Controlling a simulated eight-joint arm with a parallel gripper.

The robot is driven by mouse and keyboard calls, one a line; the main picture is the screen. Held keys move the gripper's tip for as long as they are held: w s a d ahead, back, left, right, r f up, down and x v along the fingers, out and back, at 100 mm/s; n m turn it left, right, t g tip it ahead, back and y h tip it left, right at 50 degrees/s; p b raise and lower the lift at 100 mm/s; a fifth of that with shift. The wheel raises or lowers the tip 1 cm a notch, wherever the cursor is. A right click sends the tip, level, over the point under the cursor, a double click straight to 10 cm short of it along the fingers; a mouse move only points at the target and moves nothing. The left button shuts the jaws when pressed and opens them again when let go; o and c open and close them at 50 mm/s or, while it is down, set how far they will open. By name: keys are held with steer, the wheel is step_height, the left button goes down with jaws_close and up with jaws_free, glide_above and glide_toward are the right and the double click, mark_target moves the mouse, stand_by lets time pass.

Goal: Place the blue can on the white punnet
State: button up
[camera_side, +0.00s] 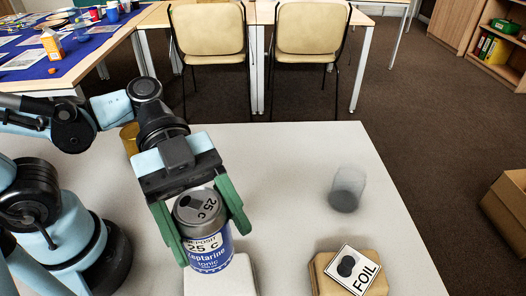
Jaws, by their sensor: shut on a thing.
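My gripper (209,230) has its green fingers shut on the blue can (210,252), one on each side. The can is upright, with a grey top and a white "DEPOSIT 25 C" band above its blue label. I cannot tell whether the can's base touches the punnet.
A gold cylinder (129,139) is partly hidden behind my arm. The middle of the white table (290,180) is clear.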

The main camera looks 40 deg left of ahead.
mark_target(222, 269)
steer(key=shift+f, duration=3.65)
steer(key=o, duration=1.3)
steer(key=shift+c, duration=0.2)
steer(key=shift+w+a, duration=0.1)
steer(key=v, duration=0.7)
steer(key=shift+a+r, duration=0.1)
steer(key=shift+a, duration=0.05)
